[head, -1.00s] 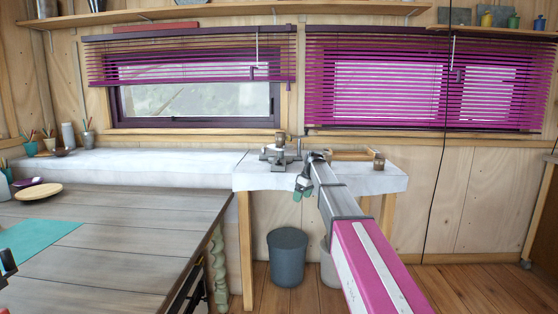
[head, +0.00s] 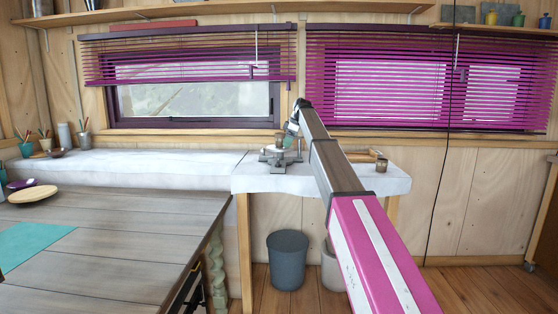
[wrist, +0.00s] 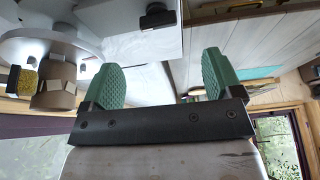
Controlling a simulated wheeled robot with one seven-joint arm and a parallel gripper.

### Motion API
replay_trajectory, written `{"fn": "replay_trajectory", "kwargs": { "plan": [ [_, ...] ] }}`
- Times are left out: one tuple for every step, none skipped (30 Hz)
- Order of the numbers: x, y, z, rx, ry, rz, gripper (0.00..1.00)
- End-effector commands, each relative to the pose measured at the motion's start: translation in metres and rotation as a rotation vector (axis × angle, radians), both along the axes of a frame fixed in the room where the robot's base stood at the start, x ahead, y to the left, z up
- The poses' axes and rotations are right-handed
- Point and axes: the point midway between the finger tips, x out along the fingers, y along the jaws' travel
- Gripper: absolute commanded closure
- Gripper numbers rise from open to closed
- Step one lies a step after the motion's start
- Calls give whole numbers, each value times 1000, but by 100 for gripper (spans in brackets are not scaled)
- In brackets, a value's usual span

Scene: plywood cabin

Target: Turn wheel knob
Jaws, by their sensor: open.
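A grey metal device with a round base (head: 278,160) stands on the white counter, below the raised end of my arm in the head view. In the wrist view its broad grey disc (wrist: 50,48) fills the upper left, with a brown cylindrical knob (wrist: 55,85) on it. My gripper shows in the wrist view (wrist: 160,62) with two green pads wide apart and nothing between them. The knob lies beside the left pad, outside the jaws. In the head view my gripper (head: 292,128) is just above the device, and its fingers are hard to make out.
The white counter (head: 335,182) has a wooden-handled item (head: 358,154) and a small brown cup (head: 381,166) to the right. A wall and window with purple blinds (head: 380,85) stand behind. A wooden table (head: 120,230) is at the left; a grey bin (head: 287,262) stands below.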

Motion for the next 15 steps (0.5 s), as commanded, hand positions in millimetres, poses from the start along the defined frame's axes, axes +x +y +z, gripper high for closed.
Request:
{"fn": "replay_trajectory", "kwargs": {
  "plan": [
    [3,2,6,2,-3,11,15],
    [3,2,7,3,-5,14,15],
    [2,3,7,3,-5,17,15],
    [2,3,6,3,-6,18,15],
    [2,4,5,3,-6,18,15],
    [1,5,2,3,-5,17,15],
    [1,6,0,3,-5,17,15],
    [1,7,-3,3,-5,17,15],
    [1,8,-7,3,-5,17,15],
    [1,10,-10,3,-5,17,15],
    [1,11,-14,3,-5,17,15],
    [1,14,-19,3,-5,17,15],
    [1,15,-23,3,-4,18,15],
    [1,17,-28,3,-4,17,15],
    [1,20,-35,3,-4,17,15]
  ]
}}
